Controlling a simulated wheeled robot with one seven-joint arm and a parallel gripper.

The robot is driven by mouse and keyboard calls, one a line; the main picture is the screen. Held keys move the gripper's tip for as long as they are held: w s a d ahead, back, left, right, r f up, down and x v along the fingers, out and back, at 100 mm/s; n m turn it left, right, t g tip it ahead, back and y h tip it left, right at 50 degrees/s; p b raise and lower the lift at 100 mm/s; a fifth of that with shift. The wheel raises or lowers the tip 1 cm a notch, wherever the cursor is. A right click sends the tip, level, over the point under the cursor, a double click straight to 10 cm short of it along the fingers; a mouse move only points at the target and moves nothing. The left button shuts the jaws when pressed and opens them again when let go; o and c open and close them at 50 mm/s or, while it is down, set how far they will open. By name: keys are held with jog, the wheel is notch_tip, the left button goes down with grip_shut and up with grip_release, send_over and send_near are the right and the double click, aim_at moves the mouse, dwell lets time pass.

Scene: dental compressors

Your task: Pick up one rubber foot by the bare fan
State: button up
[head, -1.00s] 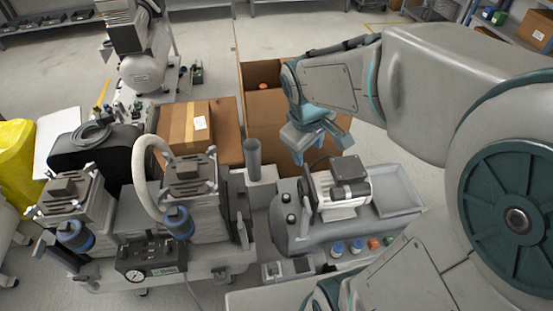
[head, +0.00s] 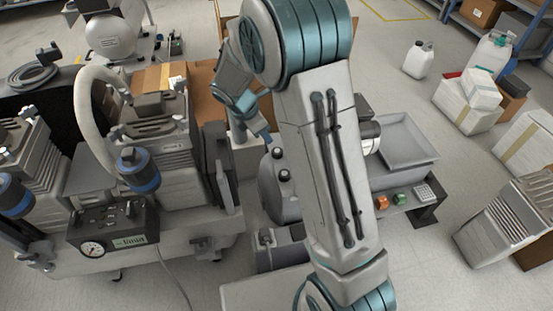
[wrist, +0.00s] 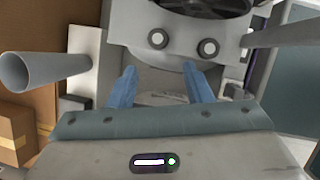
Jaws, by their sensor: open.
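Two rubber feet, dark round knobs with pale rings, show in the wrist view, the left one (wrist: 158,39) and the right one (wrist: 208,47). They sit on a grey surface just below the black bare fan (wrist: 205,5), which is cut off by the top edge. The feet also show in the head view as two dark knobs, the far one (head: 277,153) and the near one (head: 284,176). My gripper (wrist: 161,88) is open and empty, its blue fingers pointing toward the feet but apart from them. In the head view my arm hides the fan.
A grey tube (wrist: 42,72) stands left of my gripper, beside a cardboard box (wrist: 22,132). A grey rod (wrist: 285,32) is at the right. In the head view a grey tray (head: 408,143) lies right of my arm, and a compressor with a gauge panel (head: 112,226) stands left.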

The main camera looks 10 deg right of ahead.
jog(key=b, duration=0.3)
send_over(276, 151)
jog(key=s+a, duration=0.1)
jog(key=a, duration=0.1)
notch_tip(276, 151, down, 8)
jog(key=shift+s+r, duration=0.15)
jog(key=shift+r, duration=0.1)
jog(key=b+x, duration=0.3)
jog(key=x, duration=0.2)
jog(key=shift+a+f, duration=0.15)
jog(key=shift+f, duration=0.1)
jog(key=shift+r, duration=0.1)
jog(key=c, duration=0.7)
